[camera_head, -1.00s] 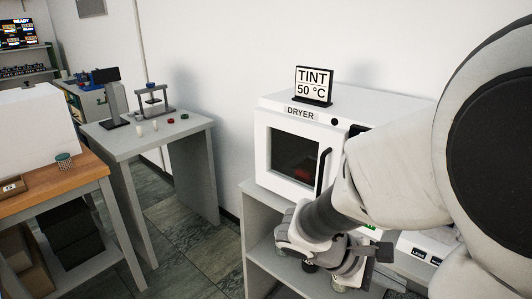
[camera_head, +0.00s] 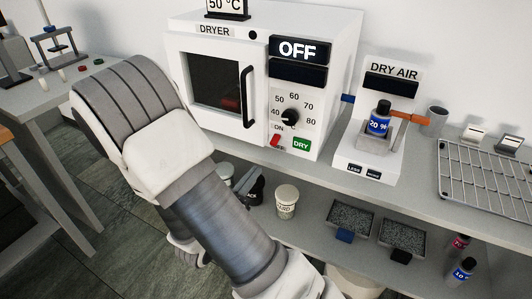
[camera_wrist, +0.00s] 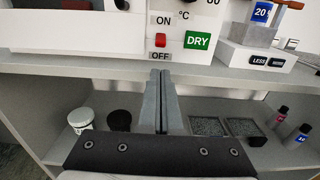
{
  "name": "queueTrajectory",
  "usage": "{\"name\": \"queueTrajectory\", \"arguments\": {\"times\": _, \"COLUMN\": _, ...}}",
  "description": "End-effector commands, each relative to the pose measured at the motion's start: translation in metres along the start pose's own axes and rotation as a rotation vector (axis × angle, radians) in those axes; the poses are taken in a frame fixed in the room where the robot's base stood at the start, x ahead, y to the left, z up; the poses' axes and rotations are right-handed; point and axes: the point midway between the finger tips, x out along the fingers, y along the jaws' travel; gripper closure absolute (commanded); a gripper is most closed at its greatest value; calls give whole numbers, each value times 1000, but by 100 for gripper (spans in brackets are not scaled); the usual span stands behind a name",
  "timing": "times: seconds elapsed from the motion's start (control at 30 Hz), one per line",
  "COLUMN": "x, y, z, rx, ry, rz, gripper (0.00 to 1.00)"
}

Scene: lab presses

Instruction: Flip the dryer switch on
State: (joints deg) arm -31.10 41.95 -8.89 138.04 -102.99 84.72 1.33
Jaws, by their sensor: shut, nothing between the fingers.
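The white dryer (camera_head: 222,132) stands on the shelf unit, its door closed. Its upper display (camera_head: 298,48) reads OFF. The red switch (camera_head: 275,141) is at the lower left of the control panel, under the ON label and left of the green DRY button (camera_head: 301,145). In the wrist view the red switch (camera_wrist: 160,40) sits between the ON and OFF labels. My gripper (camera_wrist: 166,73) is shut and empty, its tips just below the OFF label and in line with the switch; contact cannot be told.
Right of the dryer, a DRY AIR unit (camera_head: 365,163) holds a blue-labelled bottle (camera_head: 379,120). A wire rack (camera_head: 487,185) lies further right. The lower shelf holds a white tub (camera_head: 287,201) and grey trays (camera_head: 350,217). The dial (camera_head: 290,116) is above the switch.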

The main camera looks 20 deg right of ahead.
Motion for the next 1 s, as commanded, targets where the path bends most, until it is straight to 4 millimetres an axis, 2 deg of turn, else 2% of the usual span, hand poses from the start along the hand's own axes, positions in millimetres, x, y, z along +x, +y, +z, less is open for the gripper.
{"name": "queueTrajectory", "arguments": {"times": 0.47, "x": 4, "y": 2, "z": -2, "rx": -6, "ry": -3, "rz": 9, "gripper": 100}}
{"name": "queueTrajectory", "arguments": {"times": 0.57, "x": 16, "y": 1, "z": -2, "rx": -4, "ry": -3, "rz": 6, "gripper": 100}}
{"name": "queueTrajectory", "arguments": {"times": 0.8, "x": 60, "y": 1, "z": -2, "rx": -4, "ry": -4, "rz": 5, "gripper": 100}}
{"name": "queueTrajectory", "arguments": {"times": 1.0, "x": 88, "y": 2, "z": -2, "rx": -5, "ry": -2, "rz": 7, "gripper": 100}}
